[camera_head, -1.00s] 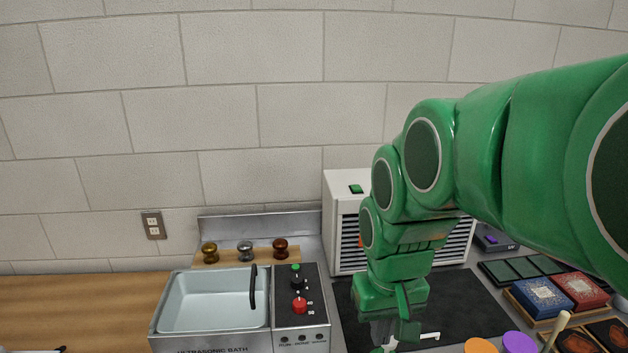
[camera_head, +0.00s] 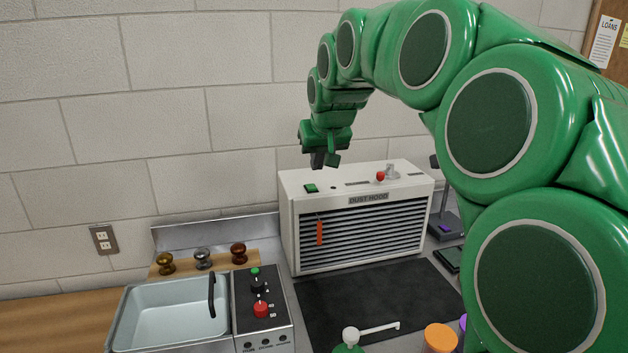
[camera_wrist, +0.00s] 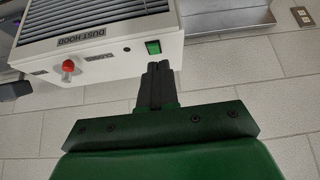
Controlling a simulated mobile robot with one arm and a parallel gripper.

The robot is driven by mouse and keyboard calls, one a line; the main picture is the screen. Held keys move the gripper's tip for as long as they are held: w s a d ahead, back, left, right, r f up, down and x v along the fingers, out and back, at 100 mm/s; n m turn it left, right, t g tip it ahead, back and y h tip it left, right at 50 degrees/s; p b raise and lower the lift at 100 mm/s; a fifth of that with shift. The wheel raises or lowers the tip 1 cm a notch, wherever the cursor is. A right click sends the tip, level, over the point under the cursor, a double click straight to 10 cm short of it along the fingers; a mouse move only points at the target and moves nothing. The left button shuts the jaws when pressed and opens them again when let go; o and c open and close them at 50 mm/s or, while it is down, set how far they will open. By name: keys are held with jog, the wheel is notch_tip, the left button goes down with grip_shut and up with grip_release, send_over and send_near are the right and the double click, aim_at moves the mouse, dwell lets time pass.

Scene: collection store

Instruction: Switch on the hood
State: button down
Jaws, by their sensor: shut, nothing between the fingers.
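The dust hood (camera_head: 360,198) is a white box with dark front slats and a "DUST HOOD" label, standing against the wall. On its top are a green rocker switch (camera_head: 311,188) at the left and a red-knobbed lever (camera_head: 381,176) further right. My gripper (camera_head: 324,160) is shut and empty, pointing down a little above the green switch. In the wrist view, the shut fingers (camera_wrist: 157,70) show just beside the green switch (camera_wrist: 153,47); they look apart from it, though the exact gap is hard to tell. The red knob (camera_wrist: 68,66) also shows there.
An ultrasonic bath (camera_head: 176,310) with a dark handle and a knob panel stands left of the hood. Three knobs on a wooden strip (camera_head: 220,264) sit behind it. A black mat (camera_head: 375,300) lies before the hood. An orange tag (camera_head: 319,233) hangs on the slats.

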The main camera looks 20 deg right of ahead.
jog(key=shift+t, duration=0.5)
jog(key=w+r, duration=0.1)
jog(key=w+d, duration=0.1)
jog(key=w+r, duration=0.1)
jog(key=w, duration=0.1)
jog(key=shift+w+d+r, duration=0.1)
jog(key=shift+d+r, duration=0.2)
jog(key=shift+d, duration=0.1)
jog(key=shift+f, duration=0.1)
send_over(312, 187)
jog(key=s, duration=0.2)
notch_tip(312, 187, down, 9)
jog(key=shift+w+r, duration=0.1)
jog(key=shift+r, duration=0.1)
jog(key=shift+s+f, duration=0.15)
jog(key=shift+f, duration=0.65)
jog(key=shift+s+f, duration=0.1)
jog(key=shift+f, duration=0.7)
jog(key=shift+s+f, duration=0.1)
jog(key=shift+f, duration=0.2)
jog(key=shift+r, duration=0.15)
